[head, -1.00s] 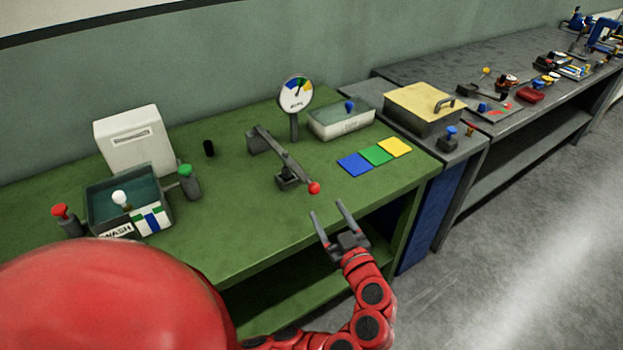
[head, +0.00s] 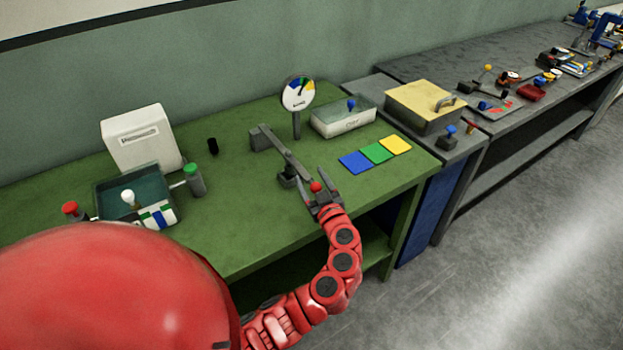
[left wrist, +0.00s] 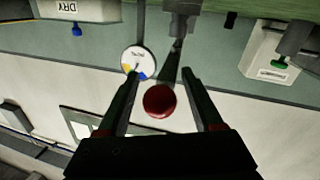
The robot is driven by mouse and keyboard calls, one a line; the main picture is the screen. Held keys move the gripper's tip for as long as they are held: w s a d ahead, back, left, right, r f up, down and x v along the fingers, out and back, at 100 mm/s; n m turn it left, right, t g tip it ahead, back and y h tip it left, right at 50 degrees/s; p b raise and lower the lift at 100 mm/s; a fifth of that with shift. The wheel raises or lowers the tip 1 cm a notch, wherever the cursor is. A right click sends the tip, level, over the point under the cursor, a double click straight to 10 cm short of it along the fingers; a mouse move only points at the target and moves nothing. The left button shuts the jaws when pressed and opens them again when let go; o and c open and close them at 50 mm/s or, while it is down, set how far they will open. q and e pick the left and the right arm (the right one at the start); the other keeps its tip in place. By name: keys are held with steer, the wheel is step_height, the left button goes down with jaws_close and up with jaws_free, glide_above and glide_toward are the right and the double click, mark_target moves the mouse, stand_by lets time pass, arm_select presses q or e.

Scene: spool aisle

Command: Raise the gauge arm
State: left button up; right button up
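The gauge arm (head: 291,155) is a grey lever on the green bench, with a red ball knob (head: 316,187) at its near end. It slopes down toward the bench's front edge. The round gauge dial (head: 298,94) stands on a post behind it. My left gripper (head: 319,192) is open, with its fingers on either side of the red knob. In the left wrist view the knob (left wrist: 159,101) sits between the two open fingers, with gaps on both sides, and the dial (left wrist: 139,62) is behind. My right gripper is not in view.
A wash tray (head: 133,197) and a white box (head: 142,138) stand at the left. A lidded dry box (head: 345,121) and blue, green and yellow squares (head: 376,153) lie right of the lever. A grey bench with a yellow-topped box (head: 424,101) continues right.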

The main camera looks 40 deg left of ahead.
arm_select(q)
steer(key=c, duration=0.9)
steer(key=shift+r, duration=0.1)
jaws_close()
steer(key=shift+d+r, duration=0.1)
steer(key=shift+d, duration=0.05)
